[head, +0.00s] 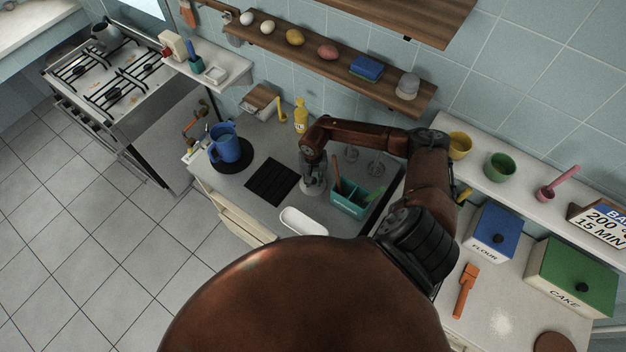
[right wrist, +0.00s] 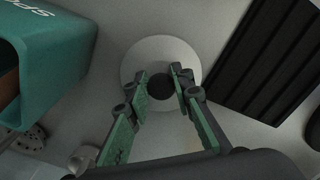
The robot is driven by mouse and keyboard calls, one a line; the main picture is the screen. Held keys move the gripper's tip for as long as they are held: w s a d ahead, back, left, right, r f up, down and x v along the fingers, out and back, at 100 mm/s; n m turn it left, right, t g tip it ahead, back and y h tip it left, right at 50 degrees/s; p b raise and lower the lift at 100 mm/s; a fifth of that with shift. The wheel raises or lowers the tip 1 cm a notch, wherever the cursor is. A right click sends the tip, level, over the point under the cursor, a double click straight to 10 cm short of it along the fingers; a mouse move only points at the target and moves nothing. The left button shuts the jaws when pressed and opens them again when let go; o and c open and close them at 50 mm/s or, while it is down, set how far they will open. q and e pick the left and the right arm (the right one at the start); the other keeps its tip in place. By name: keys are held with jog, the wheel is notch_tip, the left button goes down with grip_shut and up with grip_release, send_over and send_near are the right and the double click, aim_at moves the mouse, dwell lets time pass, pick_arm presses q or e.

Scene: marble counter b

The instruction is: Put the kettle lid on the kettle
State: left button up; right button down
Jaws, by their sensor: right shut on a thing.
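The kettle lid (right wrist: 160,52) is a pale round disc with a dark knob, seen from above in the right wrist view. My right gripper (right wrist: 160,85) has its green-padded fingers on both sides of the knob and is shut on it. In the head view this gripper (head: 313,184) is low over the counter, between the black mat and the teal caddy; I cannot tell if the lid touches the counter. A blue kettle-like jug (head: 228,149) with a handle stands upright on a round black base to the left. My left gripper is not in view.
A black ribbed mat (head: 271,182) lies between the jug and my right gripper. A teal caddy (head: 350,202) with utensils stands close to its right. A white dish (head: 303,221) is in front, a yellow bottle (head: 301,116) behind. A grey pot (head: 104,36) is on the stove.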

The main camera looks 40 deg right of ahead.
jog(key=shift+f, duration=0.15)
jog(key=c, duration=1.7)
grip_release()
